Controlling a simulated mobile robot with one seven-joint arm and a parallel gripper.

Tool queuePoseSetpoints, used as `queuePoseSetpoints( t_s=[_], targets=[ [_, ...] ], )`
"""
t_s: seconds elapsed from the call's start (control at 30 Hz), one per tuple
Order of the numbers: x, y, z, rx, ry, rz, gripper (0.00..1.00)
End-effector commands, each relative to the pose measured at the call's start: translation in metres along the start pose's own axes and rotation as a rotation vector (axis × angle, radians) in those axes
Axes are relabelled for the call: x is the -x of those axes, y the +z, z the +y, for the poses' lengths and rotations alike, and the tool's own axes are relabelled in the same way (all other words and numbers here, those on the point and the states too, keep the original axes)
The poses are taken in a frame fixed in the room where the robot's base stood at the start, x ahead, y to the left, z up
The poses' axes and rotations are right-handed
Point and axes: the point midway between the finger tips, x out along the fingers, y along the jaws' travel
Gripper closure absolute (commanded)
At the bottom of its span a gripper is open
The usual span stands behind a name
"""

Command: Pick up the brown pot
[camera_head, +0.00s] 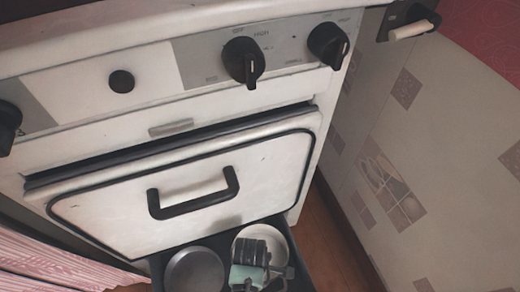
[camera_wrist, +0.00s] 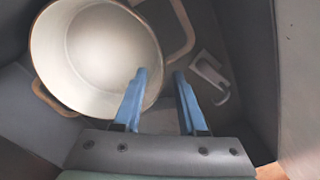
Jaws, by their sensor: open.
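The pot (camera_wrist: 95,50) shows in the wrist view at upper left, with a pale cream inside, a thin brown rim and a tan-brown handle (camera_wrist: 46,98) at its lower left. Its inside looks empty. In the head view the pot (camera_head: 266,234) stands in the open drawer under the oven, partly hidden by my gripper (camera_head: 258,278). My gripper (camera_wrist: 159,73) is open and empty, with blue fingers. In the wrist view the left finger overlaps the pot's right rim and the right finger is outside it. Whether either touches the pot is unclear.
A round grey pan or lid (camera_head: 194,271) lies left of the pot in the drawer. A white hooked piece (camera_wrist: 211,74) and a pale looped bar (camera_wrist: 187,35) are right of the pot.

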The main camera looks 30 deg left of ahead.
Motion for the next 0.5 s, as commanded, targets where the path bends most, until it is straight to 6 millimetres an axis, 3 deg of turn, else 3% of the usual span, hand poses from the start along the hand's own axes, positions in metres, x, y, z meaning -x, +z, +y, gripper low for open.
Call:
queuePoseSetpoints(
  t_s=[0.03, 0.13, 0.43, 0.5],
  targets=[
    [-0.014, 0.0, -0.001, 0.001, 0.0, 0.0, 0.59],
    [-0.026, 0.0, -0.001, -0.001, -0.001, 0.0, 0.59],
    [-0.028, 0.0, -0.001, -0.001, 0.001, 0.0, 0.59],
    [-0.028, 0.0, -0.001, -0.001, 0.001, 0.0, 0.7]
  ],
)
